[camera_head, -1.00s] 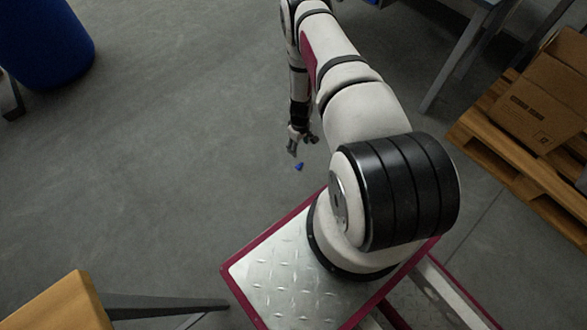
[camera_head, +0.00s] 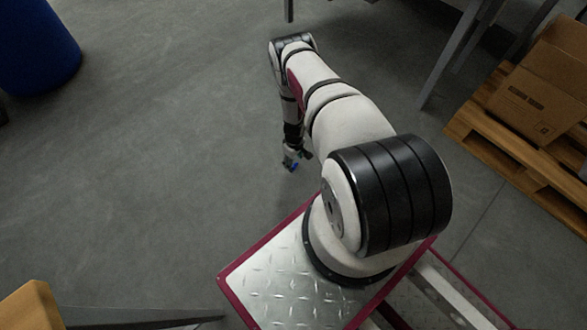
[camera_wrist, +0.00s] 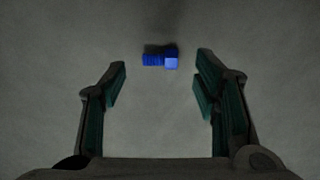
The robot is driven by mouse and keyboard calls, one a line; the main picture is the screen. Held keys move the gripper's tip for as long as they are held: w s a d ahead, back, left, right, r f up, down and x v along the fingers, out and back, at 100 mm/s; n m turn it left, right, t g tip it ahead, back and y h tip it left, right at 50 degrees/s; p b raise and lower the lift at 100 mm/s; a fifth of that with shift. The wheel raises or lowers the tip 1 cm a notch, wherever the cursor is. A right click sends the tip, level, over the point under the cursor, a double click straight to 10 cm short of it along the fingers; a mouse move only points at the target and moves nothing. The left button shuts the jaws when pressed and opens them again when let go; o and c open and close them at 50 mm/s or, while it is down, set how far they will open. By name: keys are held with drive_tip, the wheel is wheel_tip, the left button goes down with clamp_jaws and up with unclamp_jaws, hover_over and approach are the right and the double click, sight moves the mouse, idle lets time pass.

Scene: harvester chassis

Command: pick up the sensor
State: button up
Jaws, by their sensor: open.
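The sensor is a small blue piece (camera_wrist: 160,59) with a ribbed left part and a smoother, brighter right end. It lies on its side on the grey floor in the wrist view, just past the fingertips and roughly midway between them. My gripper (camera_wrist: 160,85) is open with nothing between its pads. In the head view my gripper (camera_head: 291,160) is low over the floor.
A blue barrel (camera_head: 38,45) stands at the upper left. A cardboard box (camera_head: 540,95) sits on a wooden pallet (camera_head: 507,150) at the right. Grey metal legs (camera_head: 450,50) stand at the upper right. The floor around the sensor is clear.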

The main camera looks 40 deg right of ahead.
sight(294, 166)
drive_tip(key=shift+f+b, duration=0.5)
drive_tip(key=shift+f, duration=0.85)
drive_tip(key=shift+c, duration=0.6)
clamp_jaws()
drive_tip(key=shift+r, duration=0.15)
